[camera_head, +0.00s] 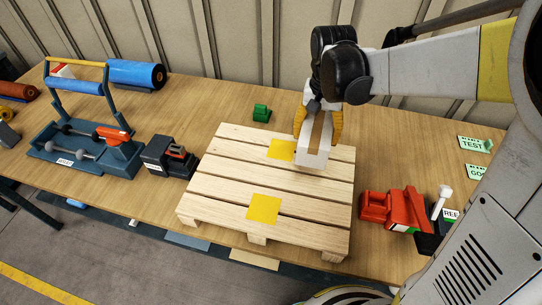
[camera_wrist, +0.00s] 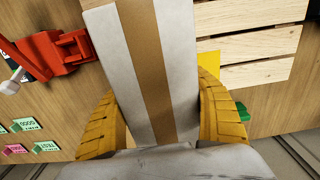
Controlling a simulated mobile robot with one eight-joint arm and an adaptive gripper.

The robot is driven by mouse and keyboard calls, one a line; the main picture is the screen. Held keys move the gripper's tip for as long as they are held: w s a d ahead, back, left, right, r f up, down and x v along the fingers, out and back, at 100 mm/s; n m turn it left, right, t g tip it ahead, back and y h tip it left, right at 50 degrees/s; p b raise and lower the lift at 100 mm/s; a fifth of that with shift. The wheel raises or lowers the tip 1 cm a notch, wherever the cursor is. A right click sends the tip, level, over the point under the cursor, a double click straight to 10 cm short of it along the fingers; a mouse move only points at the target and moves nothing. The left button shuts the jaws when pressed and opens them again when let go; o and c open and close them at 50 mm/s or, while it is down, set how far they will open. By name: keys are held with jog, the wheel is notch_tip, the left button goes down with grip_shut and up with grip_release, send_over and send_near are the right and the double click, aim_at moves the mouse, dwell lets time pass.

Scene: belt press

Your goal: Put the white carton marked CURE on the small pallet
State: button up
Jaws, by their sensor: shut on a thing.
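The white carton (camera_head: 314,158) has a brown tape stripe and is held upright by my gripper (camera_head: 318,122) over the back right part of the small wooden pallet (camera_head: 230,181). I cannot tell whether it touches the boards. In the wrist view the carton (camera_wrist: 118,62) fills the middle, between the two yellow fingers of my gripper (camera_wrist: 157,110), which are shut on its sides. No CURE mark is visible on the sides I see. The pallet (camera_wrist: 250,45) shows at the right in the wrist view. Two yellow squares lie on it, a rear one (camera_head: 279,151) and a front one (camera_head: 263,208).
A green block (camera_head: 262,113) stands behind the pallet. A dark device (camera_head: 168,157) is close to its left, and a red tool (camera_head: 397,209) to its right. A blue press frame (camera_head: 85,146) stands further left. Green cards (camera_head: 474,144) lie at the right. The wall is close behind.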

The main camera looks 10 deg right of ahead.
jog(key=shift+w+a+f, duration=0.1)
jog(key=shift+a+f, duration=0.05)
jog(key=shift+a, duration=0.15)
jog(key=b, duration=0.4)
send_over(273, 177)
notch_tip(273, 177, down, 7)
jog(key=shift+r, duration=0.15)
jog(key=shift+w+f+b, duration=0.1)
jog(key=shift+f+b, duration=0.6)
jog(key=shift+f, duration=1.2)
jog(key=shift+f, duration=0.15)
jog(key=o, duration=1.4)
